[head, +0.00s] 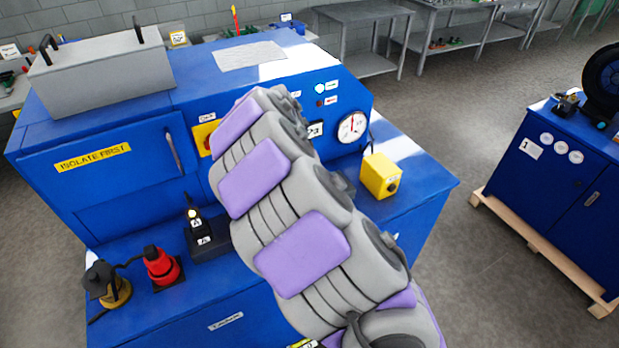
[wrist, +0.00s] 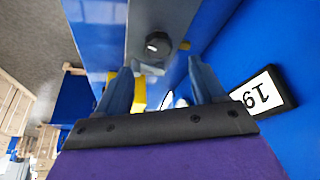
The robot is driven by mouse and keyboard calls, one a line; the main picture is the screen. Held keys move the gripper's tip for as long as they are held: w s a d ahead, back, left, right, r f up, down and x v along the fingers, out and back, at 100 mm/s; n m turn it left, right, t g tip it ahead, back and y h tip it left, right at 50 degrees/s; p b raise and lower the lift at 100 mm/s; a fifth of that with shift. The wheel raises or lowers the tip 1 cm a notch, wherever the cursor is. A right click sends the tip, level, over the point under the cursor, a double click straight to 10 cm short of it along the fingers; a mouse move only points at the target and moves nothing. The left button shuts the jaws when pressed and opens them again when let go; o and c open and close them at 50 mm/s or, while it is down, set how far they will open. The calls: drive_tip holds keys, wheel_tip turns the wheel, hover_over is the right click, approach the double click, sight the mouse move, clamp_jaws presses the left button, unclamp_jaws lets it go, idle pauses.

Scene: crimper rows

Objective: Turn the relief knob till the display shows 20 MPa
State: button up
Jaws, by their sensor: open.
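The relief knob (wrist: 157,45) is a dark round knob with a white mark, on a grey block in the wrist view. My gripper (wrist: 160,66) is open, its two blue-grey fingers apart, with the knob just beyond the gap between the tips. I cannot tell whether a finger touches it. The display (wrist: 258,95) is a white panel in a black frame, seen upside down, and appears to read 19. My gripper and the knob are hidden behind my arm there.
A blue machine carries a round gauge (head: 352,127) and a yellow box (head: 381,175) on its right ledge. A red fitting (head: 161,266) and a black lever block (head: 205,240) stand on the front ledge. A blue cabinet (head: 560,150) stands at right, with open floor between.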

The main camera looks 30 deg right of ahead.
drive_tip(key=v, duration=1)
drive_tip(key=shift+r, duration=0.25)
drive_tip(key=shift+s+a, duration=0.1)
drive_tip(key=shift+a, duration=0.05)
drive_tip(key=s+a+f+n+g+y+b, duration=0.1)
drive_tip(key=s+a+f+n+b, duration=0.1)
drive_tip(key=s, duration=1)
drive_tip(key=s+a+f+n+g+y+b, duration=0.1)
drive_tip(key=s+a+f+n+b, duration=0.2)
drive_tip(key=s, duration=1)
drive_tip(key=s+a+f+n+g+y+b, duration=0.1)
drive_tip(key=s+a+f+n, duration=0.4)
drive_tip(key=s, duration=0.7)
drive_tip(key=f+n+y+b, duration=0.1)
drive_tip(key=n, duration=0.1)
drive_tip(key=shift+s+f+n+g+b, duration=0.2)
drive_tip(key=shift+n+g+b, duration=0.1)
drive_tip(key=shift+g, duration=0.1)
drive_tip(key=shift+w+r, duration=0.1)
